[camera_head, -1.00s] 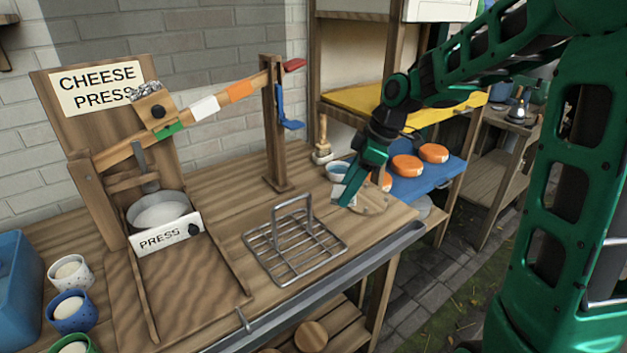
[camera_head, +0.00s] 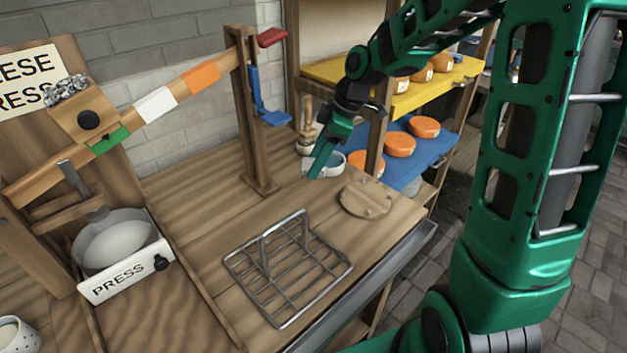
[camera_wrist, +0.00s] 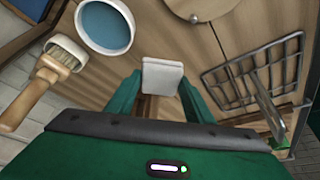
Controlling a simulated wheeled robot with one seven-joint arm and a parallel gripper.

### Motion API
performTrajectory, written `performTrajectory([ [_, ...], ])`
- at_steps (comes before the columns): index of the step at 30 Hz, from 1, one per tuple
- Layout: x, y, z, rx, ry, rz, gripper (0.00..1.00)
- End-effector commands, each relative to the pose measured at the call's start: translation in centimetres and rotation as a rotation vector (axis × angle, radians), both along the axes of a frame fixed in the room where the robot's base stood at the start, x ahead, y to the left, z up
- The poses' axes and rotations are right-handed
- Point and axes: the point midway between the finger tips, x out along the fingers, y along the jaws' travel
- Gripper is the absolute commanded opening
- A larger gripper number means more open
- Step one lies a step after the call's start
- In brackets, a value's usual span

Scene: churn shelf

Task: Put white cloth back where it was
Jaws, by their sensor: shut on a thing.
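The white cloth (camera_wrist: 163,78) shows in the wrist view as a small pale folded piece between the tips of my gripper (camera_wrist: 160,92). My gripper is shut on it and holds it over the wooden worktop. In the head view my gripper (camera_head: 319,165) hangs beside the white bowl, left of the round wooden board. I cannot make out the cloth in the head view; the fingers seem to hide it.
A blue-filled white bowl (camera_wrist: 105,25) and a wooden brush (camera_wrist: 45,75) are close by. The round board (camera_head: 367,198) and wire rack (camera_head: 287,268) lie on the worktop. The cheese press lever post (camera_head: 254,120) stands left. Bare worktop (camera_head: 210,200) lies between.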

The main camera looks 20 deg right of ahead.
Motion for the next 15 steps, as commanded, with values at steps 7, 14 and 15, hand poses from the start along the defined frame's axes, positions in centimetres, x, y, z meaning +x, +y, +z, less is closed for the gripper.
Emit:
performTrajectory([
  [7,0.0,-0.1,-2.8,0.000,0.001,-0.001,0.27],
  [14,-0.1,-0.2,-5.1,0.001,0.004,-0.002,0.27],
  [15,0.0,-0.2,-5.6,0.001,0.003,-0.002,0.27],
])
